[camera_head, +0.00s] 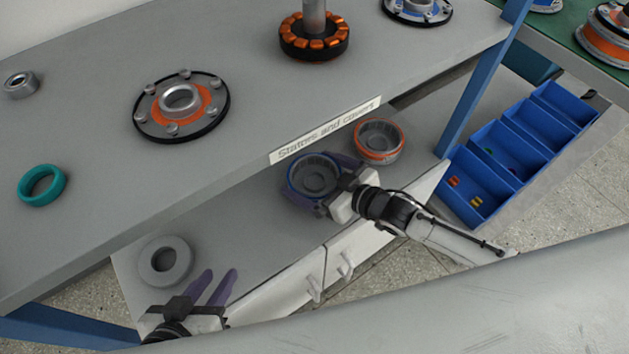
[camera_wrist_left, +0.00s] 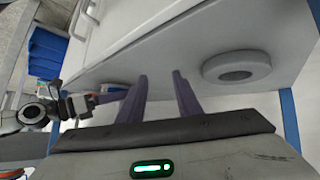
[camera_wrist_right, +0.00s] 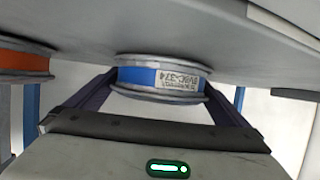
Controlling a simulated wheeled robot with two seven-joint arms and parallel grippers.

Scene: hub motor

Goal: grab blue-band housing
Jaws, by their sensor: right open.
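The blue-band housing (camera_head: 314,176) is a round grey cup with a blue band on the lower shelf. In the right wrist view the blue-band housing (camera_wrist_right: 160,78) shows its blue band and a printed label. My right gripper (camera_head: 312,188) is open, with its fingers on either side of the housing; it also shows in the right wrist view (camera_wrist_right: 160,95). I cannot tell whether the fingers touch it. My left gripper (camera_head: 213,288) is open and empty at the shelf's front, near a grey ring; its parted fingers show in the left wrist view (camera_wrist_left: 160,85).
An orange-band housing (camera_head: 379,141) stands close behind and right of the blue one. A grey ring (camera_head: 165,261) lies on the lower shelf (camera_head: 240,230). The upper shelf (camera_head: 240,60) overhangs, its label strip (camera_head: 326,130) near the right gripper. Blue bins (camera_head: 510,150) stand right.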

